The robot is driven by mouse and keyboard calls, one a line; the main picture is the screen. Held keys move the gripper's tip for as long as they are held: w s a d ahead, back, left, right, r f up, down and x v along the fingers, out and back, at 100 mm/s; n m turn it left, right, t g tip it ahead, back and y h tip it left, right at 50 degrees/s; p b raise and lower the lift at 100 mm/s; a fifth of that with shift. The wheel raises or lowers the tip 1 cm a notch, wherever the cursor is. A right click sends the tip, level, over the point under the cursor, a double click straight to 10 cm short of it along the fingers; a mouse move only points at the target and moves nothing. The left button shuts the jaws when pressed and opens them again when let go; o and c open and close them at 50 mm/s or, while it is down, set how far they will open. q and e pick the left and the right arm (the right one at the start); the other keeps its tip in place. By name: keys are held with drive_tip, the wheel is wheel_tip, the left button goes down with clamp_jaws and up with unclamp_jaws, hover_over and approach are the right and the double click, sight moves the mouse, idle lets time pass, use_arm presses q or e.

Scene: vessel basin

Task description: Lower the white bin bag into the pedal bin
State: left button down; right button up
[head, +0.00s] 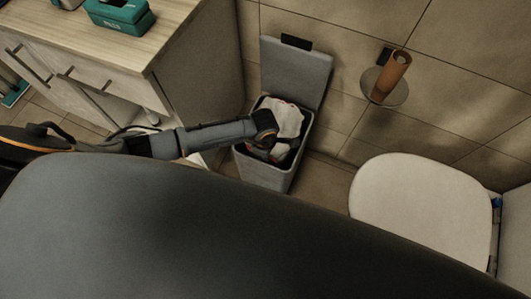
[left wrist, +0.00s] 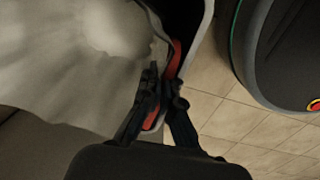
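The pedal bin (head: 262,170) is a grey, square bin standing on the floor by the wall, its lid (head: 296,72) raised. The white bin bag (head: 288,119) is in the bin's mouth, partly above the rim; it fills the left of the left wrist view (left wrist: 70,60). My left gripper (head: 268,141) is at the bin's opening, beside the bag. In the left wrist view the fingers (left wrist: 164,92) are close together on a red strip at the bag's edge. How deep the bag hangs is hidden. My right gripper is not in view.
A wooden-topped cabinet (head: 165,40) with a green box (head: 120,14) stands left of the bin. A brown roll on a holder (head: 392,78) is on the wall to the right. A white toilet lid (head: 420,205) is at the right. Tiled floor (head: 325,175) shows between.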

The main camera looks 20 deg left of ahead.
use_arm(q)
drive_tip(key=c, duration=1.4)
unclamp_jaws()
drive_tip(key=shift+c, duration=0.2)
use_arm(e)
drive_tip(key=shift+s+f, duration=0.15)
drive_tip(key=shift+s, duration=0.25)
use_arm(q)
drive_tip(key=o, duration=0.5)
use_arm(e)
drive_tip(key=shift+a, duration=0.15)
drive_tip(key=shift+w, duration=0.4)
